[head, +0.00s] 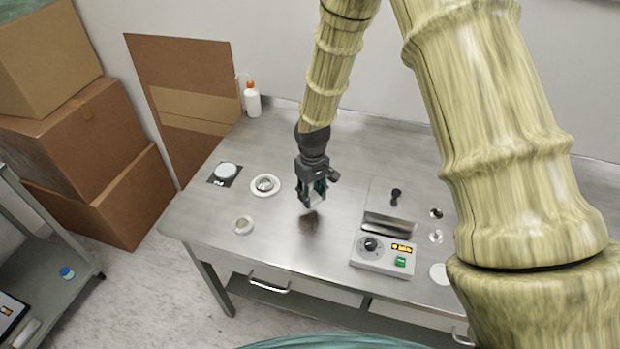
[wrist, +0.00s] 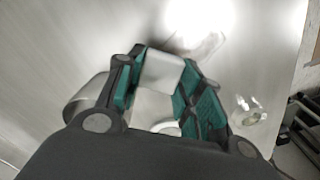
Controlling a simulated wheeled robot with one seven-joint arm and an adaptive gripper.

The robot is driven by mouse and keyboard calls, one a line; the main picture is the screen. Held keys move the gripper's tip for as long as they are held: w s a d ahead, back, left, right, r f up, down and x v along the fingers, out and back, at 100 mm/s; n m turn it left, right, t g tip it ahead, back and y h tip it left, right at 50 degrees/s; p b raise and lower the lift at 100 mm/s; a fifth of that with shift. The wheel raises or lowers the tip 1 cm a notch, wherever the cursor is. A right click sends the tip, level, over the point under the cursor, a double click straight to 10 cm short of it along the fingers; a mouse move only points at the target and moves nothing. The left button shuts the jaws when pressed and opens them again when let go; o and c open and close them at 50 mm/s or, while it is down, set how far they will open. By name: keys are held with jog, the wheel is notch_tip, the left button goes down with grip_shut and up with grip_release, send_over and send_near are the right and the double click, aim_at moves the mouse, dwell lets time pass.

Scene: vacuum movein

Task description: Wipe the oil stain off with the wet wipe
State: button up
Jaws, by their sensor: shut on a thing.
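My gripper (head: 313,193) has teal finger pads and is low over the middle of the steel table (head: 340,150). It is shut on a pale, whitish piece, the wet wipe (wrist: 163,72), which shows between the pads in the wrist view. The oil stain (head: 310,222) is a dull brownish patch on the table, just in front of and below my fingertips in the head view. I cannot tell whether the wipe touches the table. In the wrist view glare washes out the table, and I cannot make out the stain.
A white ring-shaped dish (head: 266,186) and a small glass dish (head: 243,225) lie left of the stain. A grey device with a knob (head: 382,254) stands to the right. A bottle (head: 252,99) stands at the back left. Cardboard boxes (head: 85,140) are beyond the table's left edge.

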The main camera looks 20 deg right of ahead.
jog(key=shift+w+r+p, duration=0.2)
jog(key=shift+r+p, duration=0.3)
jog(key=shift+r, duration=0.35)
jog(key=shift+s+r+p, duration=0.15)
jog(key=shift+r+p, duration=0.55)
jog(key=shift+r, duration=0.5)
jog(key=shift+d+f, duration=0.1)
